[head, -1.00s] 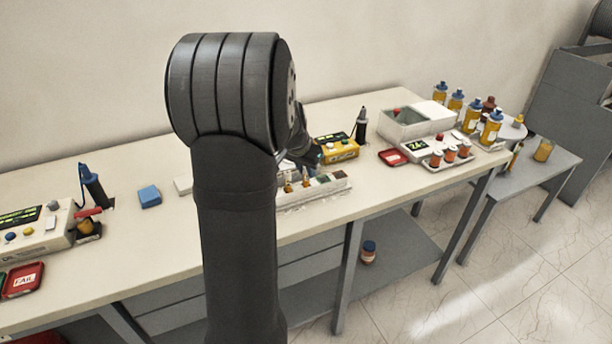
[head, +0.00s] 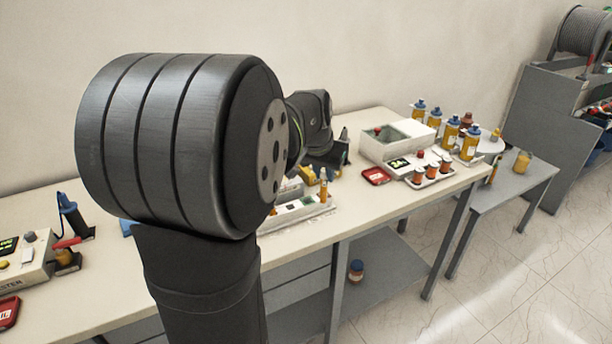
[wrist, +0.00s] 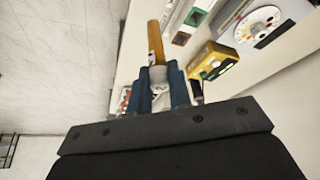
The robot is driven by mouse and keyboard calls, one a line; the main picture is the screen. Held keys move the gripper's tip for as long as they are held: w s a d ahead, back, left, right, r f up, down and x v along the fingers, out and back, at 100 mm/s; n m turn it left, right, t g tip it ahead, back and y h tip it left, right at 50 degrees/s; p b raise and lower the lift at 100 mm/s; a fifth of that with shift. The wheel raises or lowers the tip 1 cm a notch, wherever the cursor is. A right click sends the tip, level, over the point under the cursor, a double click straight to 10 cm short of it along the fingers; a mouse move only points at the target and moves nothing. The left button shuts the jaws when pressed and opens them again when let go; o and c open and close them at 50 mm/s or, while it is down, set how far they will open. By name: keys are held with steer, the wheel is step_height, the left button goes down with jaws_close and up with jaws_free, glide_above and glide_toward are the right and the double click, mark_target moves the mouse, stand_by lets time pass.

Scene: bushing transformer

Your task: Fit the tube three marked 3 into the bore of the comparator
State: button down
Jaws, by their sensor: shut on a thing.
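My gripper (wrist: 159,72) is shut on a tube (wrist: 155,42), its blue fingers on either side of the pale end. The tube's amber length sticks out beyond the fingertips. Any number on it is too small to read. In the head view an amber tube (head: 323,187) shows upright just below my wrist, above the white rack's end; my fingers are mostly hidden there. A device with a white disc of coloured spots (wrist: 258,24), at the wrist view's upper right, looks like the comparator. It is apart from the held tube, and I cannot make out its bore.
A white rack (wrist: 174,50) with coloured squares lies beside the tube. A yellow meter (wrist: 212,62) sits right of my fingers. In the head view, a white bin (head: 373,149), red tray (head: 377,176) and several bottles stand at the right. The table's front edge is close.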

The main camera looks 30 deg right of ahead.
steer(key=shift+d+r, duration=0.15)
steer(key=shift+r, duration=0.1)
steer(key=w+a+f+n, duration=0.1)
steer(key=w+a, duration=0.3)
steer(key=w, duration=0.5)
steer(key=w+a+f+n+t+y, duration=0.15)
steer(key=w+a, duration=0.35)
steer(key=w, duration=0.5)
steer(key=w+a+f+n, duration=0.2)
steer(key=w+a, duration=0.2)
steer(key=w, duration=0.5)
steer(key=shift+g, duration=0.55)
steer(key=shift+s+a+f, duration=0.1)
steer(key=shift+s+f, duration=0.1)
steer(key=shift+f, duration=0.85)
steer(key=shift+s+a+f, duration=0.1)
steer(key=shift+s+f, duration=0.05)
steer(key=shift+f, duration=0.95)
steer(key=shift+s+a+f, duration=0.1)
steer(key=shift+s+f, duration=0.1)
steer(key=shift+f, duration=0.85)
steer(key=c, duration=1.3)
jaws_free()
steer(key=v, duration=1.2)
steer(key=shift+w+r, duration=0.15)
steer(key=shift+r, duration=0.1)
